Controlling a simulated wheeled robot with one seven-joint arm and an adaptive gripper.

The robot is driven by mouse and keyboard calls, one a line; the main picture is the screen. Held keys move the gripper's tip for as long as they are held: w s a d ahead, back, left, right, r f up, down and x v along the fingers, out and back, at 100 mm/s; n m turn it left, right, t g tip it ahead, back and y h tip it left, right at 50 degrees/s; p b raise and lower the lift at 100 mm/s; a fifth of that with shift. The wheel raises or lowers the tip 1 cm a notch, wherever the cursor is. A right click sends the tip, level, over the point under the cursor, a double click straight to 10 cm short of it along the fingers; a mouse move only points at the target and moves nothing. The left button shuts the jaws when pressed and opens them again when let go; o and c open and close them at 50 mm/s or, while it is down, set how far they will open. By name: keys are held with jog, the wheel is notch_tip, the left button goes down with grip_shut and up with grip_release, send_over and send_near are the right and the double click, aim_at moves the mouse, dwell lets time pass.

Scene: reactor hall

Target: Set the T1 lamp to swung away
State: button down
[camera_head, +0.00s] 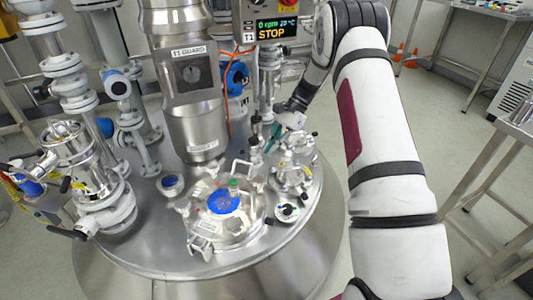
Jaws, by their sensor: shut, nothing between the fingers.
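The T1 reactor lid (150,250) is a round steel plate crowded with fittings. My arm reaches in from the right, and my gripper (271,143) is small and dark with teal at its fingers. It is shut and empty, low over the right part of the lid among small fittings. I cannot make out a lamp labelled T1. Clamped steel fittings (294,176) stand just below and right of the gripper. Whether the fingertips touch any of them is too small to tell. My gripper and wrist partly hide what lies behind them.
A manway cover (221,221) with a blue glass sits at the lid's front. The T1 guard column (196,118) rises left of my gripper, with an orange cable beside it. A STOP display (276,30) hangs above. Valves and pipes (100,205) crowd the left.

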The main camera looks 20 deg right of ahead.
aim_at(240, 190)
jog(key=b+x, duration=0.2)
jog(key=x, duration=0.6)
jog(key=shift+s+a+f, duration=0.1)
jog(key=shift+a, duration=0.05)
jog(key=shift+s+a+f+b, duration=0.15)
jog(key=shift+s+a, duration=0.1)
jog(key=shift+a, duration=0.55)
jog(key=shift+s+a+b, duration=0.15)
jog(key=shift+s+a, duration=0.05)
jog(key=shift+a, duration=0.6)
